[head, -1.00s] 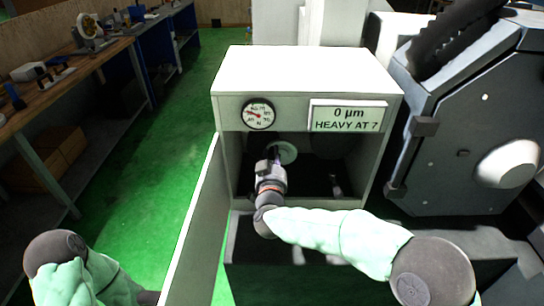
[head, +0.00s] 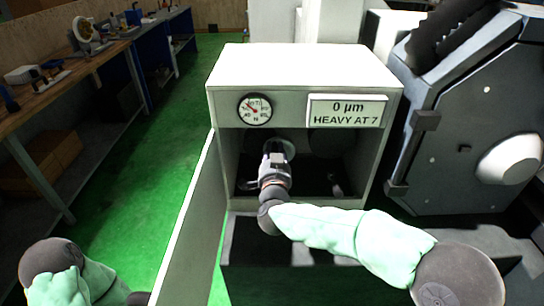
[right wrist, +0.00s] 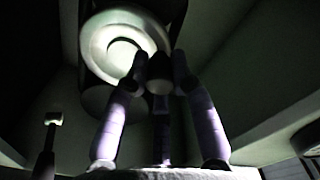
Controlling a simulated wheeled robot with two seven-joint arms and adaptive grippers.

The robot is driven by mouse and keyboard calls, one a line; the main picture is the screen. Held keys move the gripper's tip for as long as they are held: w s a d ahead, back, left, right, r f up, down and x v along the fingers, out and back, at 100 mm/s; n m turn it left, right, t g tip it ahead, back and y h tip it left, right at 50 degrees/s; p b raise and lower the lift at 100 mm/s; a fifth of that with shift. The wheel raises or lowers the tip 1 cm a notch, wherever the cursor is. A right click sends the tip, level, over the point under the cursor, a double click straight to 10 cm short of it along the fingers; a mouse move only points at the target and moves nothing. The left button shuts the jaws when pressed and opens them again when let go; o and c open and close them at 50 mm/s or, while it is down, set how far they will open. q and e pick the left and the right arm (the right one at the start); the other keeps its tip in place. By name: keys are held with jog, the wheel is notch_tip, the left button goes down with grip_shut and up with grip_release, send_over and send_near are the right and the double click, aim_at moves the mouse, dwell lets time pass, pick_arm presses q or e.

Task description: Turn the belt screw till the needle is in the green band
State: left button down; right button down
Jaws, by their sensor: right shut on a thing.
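The dial gauge (head: 255,109) is on the upper left of the white cabinet front. Its needle points up and left; the green band is too small to make out. My right gripper (head: 275,155) reaches into the open cabinet bay. In the right wrist view its fingers (right wrist: 159,72) are shut around the dark, stubby end of the belt screw (right wrist: 158,78). A pale round pulley (right wrist: 118,45) is just behind it. In the head view the gripper hides the screw. My left arm shows at the lower left, but its gripper is out of view.
The cabinet (head: 300,68) has a sign (head: 346,111) reading "0 µm HEAVY AT 7". Its open door (head: 190,220) stands left of my right arm. A large grey machine (head: 470,130) stands close on the right. A workbench (head: 70,70) is at the left, with green floor between.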

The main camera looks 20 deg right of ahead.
jog(key=shift+s+d+m+b, duration=0.1)
jog(key=shift+d+m+b, duration=0.15)
jog(key=shift+m, duration=0.25)
jog(key=shift+d+m+b, duration=0.1)
jog(key=shift+m+b, duration=0.2)
jog(key=shift+m, duration=0.2)
jog(key=c, duration=1.1)
grip_release()
jog(key=shift+d, duration=0.1)
jog(key=shift+o, duration=0.2)
jog(key=shift+r, duration=0.1)
jog(key=shift+s, duration=0.3)
jog(key=v, duration=1.1)
jog(key=shift+s, duration=0.2)
